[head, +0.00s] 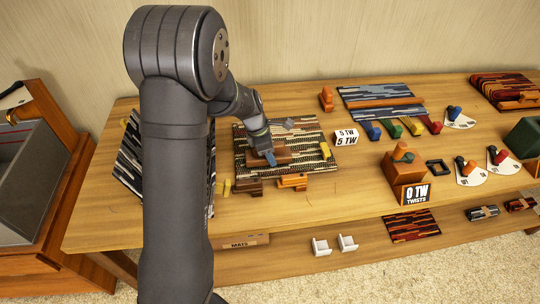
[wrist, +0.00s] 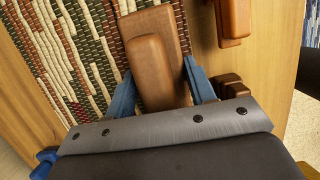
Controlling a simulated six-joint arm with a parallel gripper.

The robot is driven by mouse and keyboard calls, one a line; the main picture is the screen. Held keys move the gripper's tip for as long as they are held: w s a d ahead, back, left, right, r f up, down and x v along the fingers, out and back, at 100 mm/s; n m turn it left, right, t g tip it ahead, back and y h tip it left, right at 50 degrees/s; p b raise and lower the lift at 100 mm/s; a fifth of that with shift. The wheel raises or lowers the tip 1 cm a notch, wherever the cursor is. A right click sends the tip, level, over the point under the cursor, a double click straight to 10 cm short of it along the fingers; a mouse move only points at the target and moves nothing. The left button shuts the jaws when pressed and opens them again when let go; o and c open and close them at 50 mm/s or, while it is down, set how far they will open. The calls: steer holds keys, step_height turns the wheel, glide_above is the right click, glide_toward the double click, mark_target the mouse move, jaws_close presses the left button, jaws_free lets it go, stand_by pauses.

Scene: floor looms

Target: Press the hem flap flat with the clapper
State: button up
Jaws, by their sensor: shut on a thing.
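The clapper (head: 283,154), a brown wooden block with a raised grip, is over the patterned woven mat (head: 307,140) in the head view. It also shows in the wrist view (wrist: 168,28), above the mat's cream, green and red weave (wrist: 85,50). My gripper (head: 268,156) is shut on the clapper, with one blue finger on each side of its grip in the wrist view (wrist: 158,80). I cannot tell whether the clapper touches the mat. I cannot make out the hem flap; the clapper and my arm may cover it.
Wooden pieces (head: 293,182) lie at the mat's front edge. My arm hides part of another mat (head: 130,160) at left.

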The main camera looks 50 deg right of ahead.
steer(key=shift+r, duration=2.25)
